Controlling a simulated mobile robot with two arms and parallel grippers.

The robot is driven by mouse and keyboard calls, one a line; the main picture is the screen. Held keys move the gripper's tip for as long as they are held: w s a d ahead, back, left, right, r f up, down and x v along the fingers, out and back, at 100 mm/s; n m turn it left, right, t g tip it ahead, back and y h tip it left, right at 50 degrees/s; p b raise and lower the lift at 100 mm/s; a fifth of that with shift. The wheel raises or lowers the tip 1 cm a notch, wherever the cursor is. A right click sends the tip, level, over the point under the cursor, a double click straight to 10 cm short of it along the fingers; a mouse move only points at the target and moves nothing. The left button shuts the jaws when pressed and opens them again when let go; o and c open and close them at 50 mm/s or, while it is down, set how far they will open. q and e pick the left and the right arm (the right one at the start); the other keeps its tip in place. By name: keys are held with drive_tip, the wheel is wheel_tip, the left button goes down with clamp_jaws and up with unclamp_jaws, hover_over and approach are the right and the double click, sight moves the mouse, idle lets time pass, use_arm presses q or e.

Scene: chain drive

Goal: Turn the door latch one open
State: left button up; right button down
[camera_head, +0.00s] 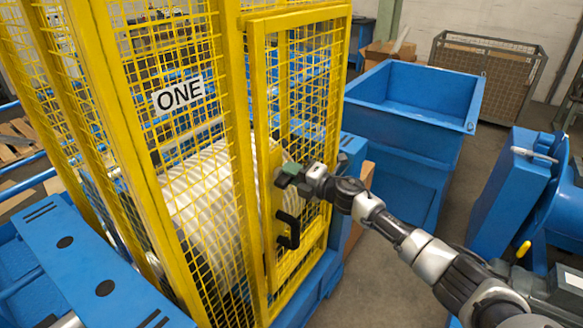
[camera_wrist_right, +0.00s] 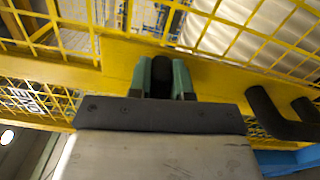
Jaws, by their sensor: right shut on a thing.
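The yellow mesh door (camera_head: 258,75) is in the middle of the head view, in the yellow cage bearing a "ONE" sign (camera_head: 178,95). My right gripper (camera_head: 287,175) reaches in from the right to the door's frame, above the black door handle (camera_head: 288,231). In the right wrist view its two green fingers (camera_wrist_right: 162,80) are shut on the dark door latch (camera_wrist_right: 161,77), one finger on each side. The latch's lower part and its mount are hidden by the gripper. The handle also shows at the right there (camera_wrist_right: 280,115). My left gripper is not in view.
A blue bin (camera_head: 400,150) stands close to the right of the door, with a wire crate (camera_head: 487,85) behind it. Blue machinery (camera_head: 510,195) stands at the far right. Some bare floor shows between the bin and the machinery.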

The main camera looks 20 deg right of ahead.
drive_tip(key=shift+f+m+p, duration=0.15)
drive_tip(key=shift+m+p, duration=0.2)
drive_tip(key=shift+m, duration=0.45)
drive_tip(key=c, duration=1)
unclamp_jaws()
drive_tip(key=shift+c, duration=0.2)
drive_tip(key=b+v, duration=0.3)
drive_tip(key=v, duration=0.7)
drive_tip(key=shift+s+d, duration=0.3)
drive_tip(key=shift+f, duration=0.15)
